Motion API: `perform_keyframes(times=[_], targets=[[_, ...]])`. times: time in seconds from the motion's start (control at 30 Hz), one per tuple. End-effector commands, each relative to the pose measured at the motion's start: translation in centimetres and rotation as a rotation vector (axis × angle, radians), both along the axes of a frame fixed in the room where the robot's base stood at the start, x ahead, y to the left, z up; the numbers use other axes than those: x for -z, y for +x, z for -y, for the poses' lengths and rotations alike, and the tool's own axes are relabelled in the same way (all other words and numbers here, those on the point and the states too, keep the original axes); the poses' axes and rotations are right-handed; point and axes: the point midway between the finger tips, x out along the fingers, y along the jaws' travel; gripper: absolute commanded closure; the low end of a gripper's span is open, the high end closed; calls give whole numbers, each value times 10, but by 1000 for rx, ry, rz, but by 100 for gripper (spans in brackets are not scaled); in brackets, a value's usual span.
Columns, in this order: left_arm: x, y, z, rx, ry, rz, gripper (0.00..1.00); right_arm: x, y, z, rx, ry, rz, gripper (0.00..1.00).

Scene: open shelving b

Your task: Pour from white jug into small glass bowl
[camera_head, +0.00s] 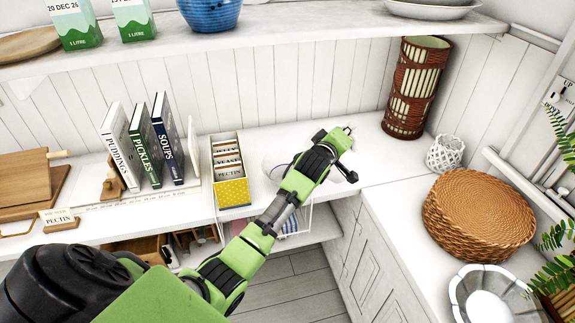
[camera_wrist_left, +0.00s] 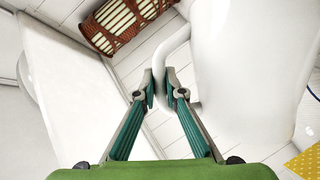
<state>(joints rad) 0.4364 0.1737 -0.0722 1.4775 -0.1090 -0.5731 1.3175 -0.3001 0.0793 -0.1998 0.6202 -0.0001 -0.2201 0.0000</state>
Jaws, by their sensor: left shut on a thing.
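The white jug (camera_wrist_left: 250,60) fills the right of the left wrist view, with its curved handle (camera_wrist_left: 172,46) towards the middle. My left gripper (camera_wrist_left: 164,90) is shut on the handle. In the head view my left gripper (camera_head: 335,142) is over the white counter, right of the yellow box. A pale, rounded outline left of it may be the jug (camera_head: 280,160), hard to tell against the white. I cannot make out whether the jug touches the counter. No small glass bowl is clearly identifiable. A pale fluted bowl (camera_head: 490,300) stands at the lower right. My right gripper is not in view.
A yellow card box (camera_head: 232,190) and several upright books (camera_head: 145,150) stand left of my gripper. A wicker vase (camera_head: 415,85), a white lattice holder (camera_head: 446,154) and stacked wicker mats (camera_head: 478,215) stand right.

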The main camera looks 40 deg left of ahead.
Motion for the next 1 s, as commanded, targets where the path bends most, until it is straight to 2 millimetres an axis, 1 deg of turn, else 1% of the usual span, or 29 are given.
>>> perform_keyframes(times=[0.03, 1.0], targets=[[-6, 1, -1, 1, -2, 14, 100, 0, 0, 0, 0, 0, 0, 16], [-9, -2, -7, 1, -55, 40, 100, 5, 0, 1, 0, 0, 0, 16]])
